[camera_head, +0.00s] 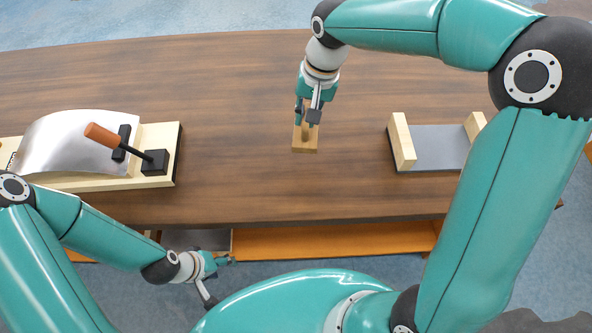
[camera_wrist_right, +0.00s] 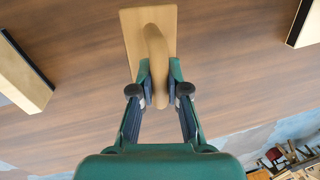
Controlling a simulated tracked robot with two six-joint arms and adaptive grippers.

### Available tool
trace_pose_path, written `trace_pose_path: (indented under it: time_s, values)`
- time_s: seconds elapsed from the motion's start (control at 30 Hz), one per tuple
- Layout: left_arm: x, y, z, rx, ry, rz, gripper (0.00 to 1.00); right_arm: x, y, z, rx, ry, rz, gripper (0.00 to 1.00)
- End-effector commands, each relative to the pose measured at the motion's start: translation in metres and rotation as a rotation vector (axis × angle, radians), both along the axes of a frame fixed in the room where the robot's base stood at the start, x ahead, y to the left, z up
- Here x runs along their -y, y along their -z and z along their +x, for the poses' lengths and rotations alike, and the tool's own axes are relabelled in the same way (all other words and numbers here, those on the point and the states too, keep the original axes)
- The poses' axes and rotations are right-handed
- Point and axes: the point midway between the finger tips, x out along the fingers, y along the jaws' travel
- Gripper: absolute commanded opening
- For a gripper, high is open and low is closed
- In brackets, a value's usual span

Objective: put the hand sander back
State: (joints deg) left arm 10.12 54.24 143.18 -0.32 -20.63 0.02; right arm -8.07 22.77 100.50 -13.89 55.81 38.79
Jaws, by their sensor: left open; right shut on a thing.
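The hand sander (camera_head: 304,146) is a light wooden block with a curved handle, near the middle of the table in the head view. In the right wrist view the hand sander (camera_wrist_right: 154,50) shows its flat board and handle. My right gripper (camera_head: 307,117) is shut on the handle, with a finger on each side of it (camera_wrist_right: 159,92). I cannot tell whether the sander touches the table. My left gripper (camera_head: 222,262) is open and empty, low in front of the table's front edge.
A grey pad between two wooden rails (camera_head: 402,141) lies right of the sander. At left, a curved metal sheet (camera_head: 75,143) sits on a wooden frame with an orange-handled clamp (camera_head: 103,135). The tabletop (camera_head: 220,90) between them is clear. An orange shelf (camera_head: 330,240) shows below the front edge.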

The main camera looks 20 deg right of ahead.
Motion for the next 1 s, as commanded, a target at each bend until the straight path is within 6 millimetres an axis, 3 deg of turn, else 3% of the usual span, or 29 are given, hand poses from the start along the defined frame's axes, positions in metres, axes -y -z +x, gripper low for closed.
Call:
trace_pose_path:
  time_s: [0.03, 0.2, 0.33, 0.47, 0.57, 0.67, 1.0]
  values:
    - [0.000, 0.000, 0.000, 0.000, 0.000, 0.000, 0.57, -0.008, -0.020, -0.004, 0.010, 0.078, -0.001, 0.00]
    - [0.000, 0.000, 0.000, 0.000, 0.000, 0.000, 0.57, -0.024, -0.067, -0.021, 0.012, 0.364, 0.008, 0.00]
    - [0.000, 0.000, 0.000, 0.000, 0.000, 0.000, 0.57, -0.031, -0.092, -0.033, 0.013, 0.528, 0.020, 0.00]
    - [0.000, 0.000, 0.000, 0.000, 0.000, 0.000, 0.57, -0.034, -0.103, -0.040, 0.011, 0.623, 0.029, 0.00]
    - [0.000, 0.001, 0.000, 0.000, 0.000, 0.000, 0.57, -0.035, -0.097, -0.042, 0.010, 0.651, 0.031, 0.00]
    - [0.000, 0.002, 0.000, 0.000, 0.000, 0.000, 0.57, -0.034, -0.079, -0.043, 0.007, 0.655, 0.028, 0.00]
    - [0.000, 0.003, 0.000, 0.000, 0.000, 0.000, 0.57, -0.034, 0.010, -0.043, 0.004, 0.653, 0.027, 0.00]
